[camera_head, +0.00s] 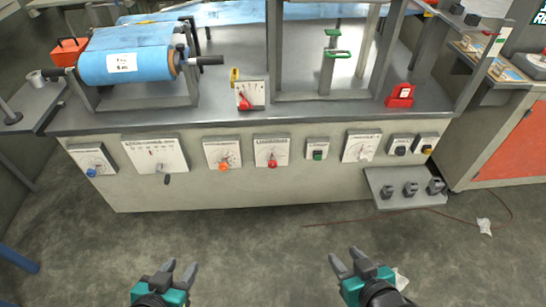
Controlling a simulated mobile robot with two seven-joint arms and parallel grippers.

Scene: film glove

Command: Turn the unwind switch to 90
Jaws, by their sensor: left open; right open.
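The front panel of the machine (190,193) carries a row of switches; their labels are too small to read, so I cannot tell which one is the unwind switch. From the left there is a plate with a blue knob (91,172), a wide plate with a dark lever (166,179), a plate with an orange knob (224,167), one with a red knob (272,163), and a plate with a white knob (366,155). My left gripper (180,268) is open and empty, low in front of the panel. My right gripper (346,258) is open and empty, also well short of the panel.
A blue film roll (124,66) sits on the machine top (215,106). A green button box (317,154) and two small boxes are on the panel. A grey shelf (385,203) with black parts juts out at lower right. The floor (255,250) before the panel is mostly clear.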

